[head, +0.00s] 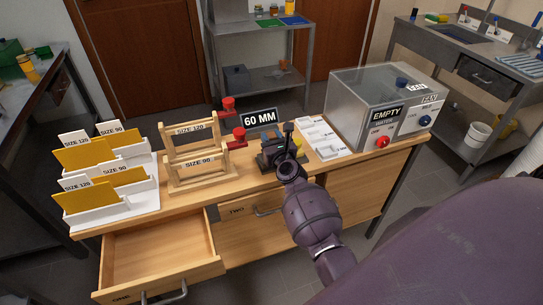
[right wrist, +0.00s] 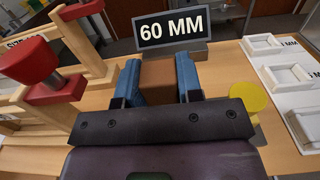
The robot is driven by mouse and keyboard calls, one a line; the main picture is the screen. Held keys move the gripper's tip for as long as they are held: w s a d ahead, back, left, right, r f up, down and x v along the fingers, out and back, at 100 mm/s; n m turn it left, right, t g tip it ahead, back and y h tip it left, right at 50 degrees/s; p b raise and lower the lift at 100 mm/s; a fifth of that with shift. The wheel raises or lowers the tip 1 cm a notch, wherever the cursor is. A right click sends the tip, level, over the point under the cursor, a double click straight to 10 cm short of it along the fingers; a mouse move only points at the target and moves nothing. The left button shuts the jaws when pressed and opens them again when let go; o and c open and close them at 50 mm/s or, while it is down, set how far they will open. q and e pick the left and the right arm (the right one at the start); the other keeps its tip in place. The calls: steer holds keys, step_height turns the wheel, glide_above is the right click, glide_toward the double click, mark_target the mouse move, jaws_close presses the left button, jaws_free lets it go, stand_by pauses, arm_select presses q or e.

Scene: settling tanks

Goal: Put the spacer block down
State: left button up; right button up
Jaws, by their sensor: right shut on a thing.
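The spacer block is a brown block (right wrist: 157,82) between the blue fingers of my right gripper (right wrist: 156,68) in the right wrist view. The gripper is shut on it from both sides. In the head view my right gripper (head: 271,154) is low over the bench top, just in front of the 60 MM sign (head: 260,118); the sign also stands straight beyond the block in the right wrist view (right wrist: 171,26). I cannot tell whether the block's underside touches the bench. My left gripper is not in view.
White trays (head: 318,133) and a clear cabinet (head: 375,105) stand right. A yellow disc (right wrist: 249,97) is close to the right finger. Drawer one (head: 160,255) is open at the front left.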

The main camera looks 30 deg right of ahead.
steer(key=shift+f, duration=0.4)
steer(key=shift+f+b, duration=0.25)
steer(key=shift+b, duration=0.1)
step_height(320, 180, down, 4)
steer(key=b, duration=0.3)
steer(key=shift+b, duration=0.3)
steer(key=shift+c, duration=0.2)
steer(key=shift+r, duration=0.1)
steer(key=o, duration=1)
steer(key=shift+c, duration=0.2)
